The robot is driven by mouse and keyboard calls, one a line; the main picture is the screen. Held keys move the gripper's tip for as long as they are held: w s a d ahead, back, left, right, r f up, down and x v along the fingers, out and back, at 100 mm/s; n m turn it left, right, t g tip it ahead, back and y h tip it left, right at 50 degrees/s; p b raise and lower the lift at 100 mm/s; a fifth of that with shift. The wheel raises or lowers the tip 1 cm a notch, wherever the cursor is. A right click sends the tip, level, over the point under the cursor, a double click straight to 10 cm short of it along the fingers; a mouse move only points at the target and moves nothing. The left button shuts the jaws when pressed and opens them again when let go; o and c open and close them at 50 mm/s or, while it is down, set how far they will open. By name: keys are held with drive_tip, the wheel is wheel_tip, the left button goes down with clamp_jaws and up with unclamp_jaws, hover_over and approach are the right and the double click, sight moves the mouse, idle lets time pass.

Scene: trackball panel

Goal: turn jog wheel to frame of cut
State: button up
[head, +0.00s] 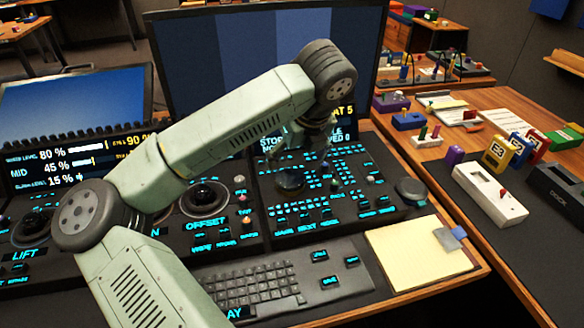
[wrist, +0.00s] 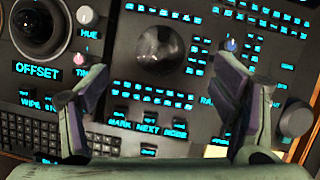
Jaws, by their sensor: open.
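The jog wheel is a dark, glossy round dial (wrist: 160,54) set in the right-hand panel, with lit cyan keys around it. It also shows in the head view (head: 290,181), partly under my gripper. My gripper (wrist: 150,70) is open and empty, its two fingers spread to the left and right of the wheel in the wrist view. It appears to be above the panel and apart from the wheel, though the exact height is hard to tell. In the head view my gripper (head: 303,146) is dark and blurred against the screen and panel.
A trackball (head: 205,196) marked OFFSET lies left of the wheel. A round dark knob (head: 411,190) is at the panel's right. A keyboard (head: 260,284) and yellow notepad (head: 412,258) lie in front. A large monitor (head: 215,75) stands behind.

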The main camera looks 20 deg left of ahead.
sight(289, 176)
drive_tip(key=p+x, duration=0.2)
drive_tip(key=x, duration=0.7)
drive_tip(key=shift+c, duration=0.3)
drive_tip(key=c, duration=1.1)
